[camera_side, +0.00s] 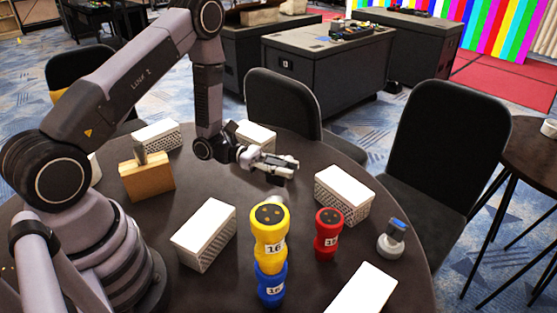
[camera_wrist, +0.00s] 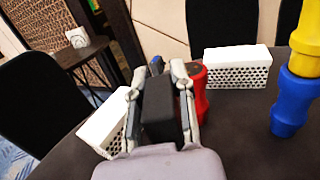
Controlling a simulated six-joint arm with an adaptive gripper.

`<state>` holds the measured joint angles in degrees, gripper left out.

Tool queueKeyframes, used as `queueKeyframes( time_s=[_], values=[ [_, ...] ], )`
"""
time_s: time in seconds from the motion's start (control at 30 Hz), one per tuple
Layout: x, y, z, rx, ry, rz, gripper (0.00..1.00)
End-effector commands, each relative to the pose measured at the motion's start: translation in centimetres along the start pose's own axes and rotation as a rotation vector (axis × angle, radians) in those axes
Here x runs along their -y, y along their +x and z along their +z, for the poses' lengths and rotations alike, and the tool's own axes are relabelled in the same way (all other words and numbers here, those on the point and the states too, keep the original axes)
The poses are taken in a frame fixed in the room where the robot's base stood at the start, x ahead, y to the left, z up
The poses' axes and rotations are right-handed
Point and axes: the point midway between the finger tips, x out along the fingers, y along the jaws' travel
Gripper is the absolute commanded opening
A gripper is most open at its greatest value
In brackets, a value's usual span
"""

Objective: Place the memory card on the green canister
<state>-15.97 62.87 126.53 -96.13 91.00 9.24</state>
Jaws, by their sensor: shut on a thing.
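My gripper (camera_side: 283,168) is above the far middle of the round table, and it also shows in the wrist view (camera_wrist: 160,75). It is shut on a black, flat-sided thing (camera_wrist: 158,108), which looks to be the memory card; the fingers hide part of it. No green canister is visible. A red canister (camera_side: 328,236) stands upright on the table, apart from my gripper. A yellow canister (camera_side: 270,236) marked 16 stands on a blue canister (camera_side: 271,287) nearer the side camera. In the wrist view, the red canister (camera_wrist: 201,88) is just beyond the right finger.
White perforated boxes stand about the table, one beside the red canister (camera_side: 343,190), one left of the yellow canister (camera_side: 204,236). A wooden block (camera_side: 146,180) stands at left. A grey knob-like thing with a blue top (camera_side: 393,238) is at right. Chairs (camera_side: 440,150) surround the table.

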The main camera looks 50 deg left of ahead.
Motion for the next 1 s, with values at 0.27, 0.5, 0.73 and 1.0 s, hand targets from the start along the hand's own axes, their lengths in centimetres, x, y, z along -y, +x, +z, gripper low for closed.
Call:
queueKeyframes(
  time_s=[0.27, 0.5, 0.73, 1.0],
  values=[
    [-0.1, -0.1, -3.8, 0.000, -0.003, 0.004, 0.00],
    [-0.1, -0.1, -5.5, 0.001, 0.002, 0.005, 0.00],
    [-0.1, -0.1, -5.6, 0.001, 0.001, 0.005, 0.00],
    [-0.1, -0.1, -5.8, 0.001, 0.001, 0.005, 0.46]
  ],
)
